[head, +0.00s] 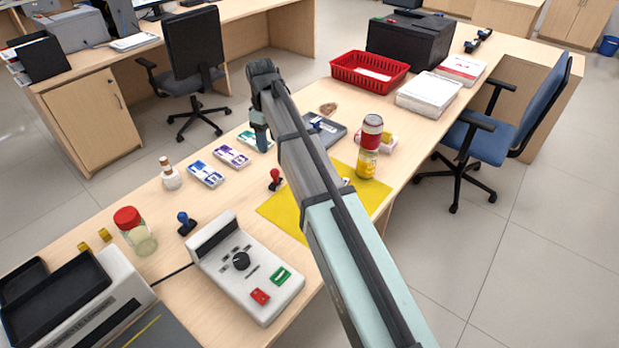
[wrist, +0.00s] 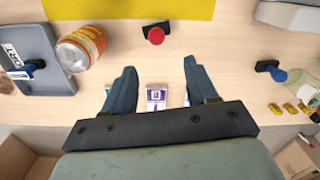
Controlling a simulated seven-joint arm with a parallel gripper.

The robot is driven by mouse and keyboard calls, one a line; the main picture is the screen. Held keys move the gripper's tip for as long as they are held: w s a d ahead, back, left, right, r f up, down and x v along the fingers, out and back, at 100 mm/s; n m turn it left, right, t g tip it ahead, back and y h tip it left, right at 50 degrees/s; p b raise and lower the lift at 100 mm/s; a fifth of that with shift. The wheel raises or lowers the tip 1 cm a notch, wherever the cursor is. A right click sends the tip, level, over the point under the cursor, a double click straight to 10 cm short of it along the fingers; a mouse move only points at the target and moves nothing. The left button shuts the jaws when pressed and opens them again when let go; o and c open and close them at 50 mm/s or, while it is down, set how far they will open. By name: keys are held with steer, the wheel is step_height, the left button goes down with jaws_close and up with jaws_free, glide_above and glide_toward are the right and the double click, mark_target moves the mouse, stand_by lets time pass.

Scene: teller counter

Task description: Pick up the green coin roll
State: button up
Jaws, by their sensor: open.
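I cannot make out a green coin roll in either view. Small yellow rolls (head: 84,247) lie by the red-lidded jar in the head view; in the wrist view, several yellow rolls (wrist: 290,108) lie at the right. A green banknote bundle (head: 250,137) lies beside my gripper (head: 262,146), partly covered by it. A purple bundle (head: 231,156) and a blue bundle (head: 206,173) lie in a row with it. My gripper, also in the wrist view (wrist: 160,66), is open and empty above the counter. The purple bundle (wrist: 156,97) shows between its fingers.
A red stamp (head: 275,179) and yellow mat (head: 281,211) lie in front. A corked bottle (head: 170,176), blue stamp (head: 186,223) and red-lidded jar (head: 138,238) stand left. My arm hides part of the grey tray (head: 330,136).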

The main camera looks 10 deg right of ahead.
steer(key=d+f+m, duration=0.2)
steer(key=d+m, duration=0.4)
steer(key=d, duration=0.5)
steer(key=f+m, duration=0.3)
steer(key=m, duration=0.5)
steer(key=f+m, duration=0.2)
steer(key=m, duration=0.7)
steer(key=f+m, duration=0.3)
steer(key=m, duration=0.6)
steer(key=shift+s+d+f, duration=0.15)
steer(key=shift+d+f, duration=0.05)
steer(key=shift+f, duration=0.1)
steer(key=shift+d+f, duration=0.15)
steer(key=shift+f, duration=1.2)
steer(key=shift+d+f, duration=0.1)
steer(key=shift+f, duration=1.2)
steer(key=shift+c, duration=0.2)
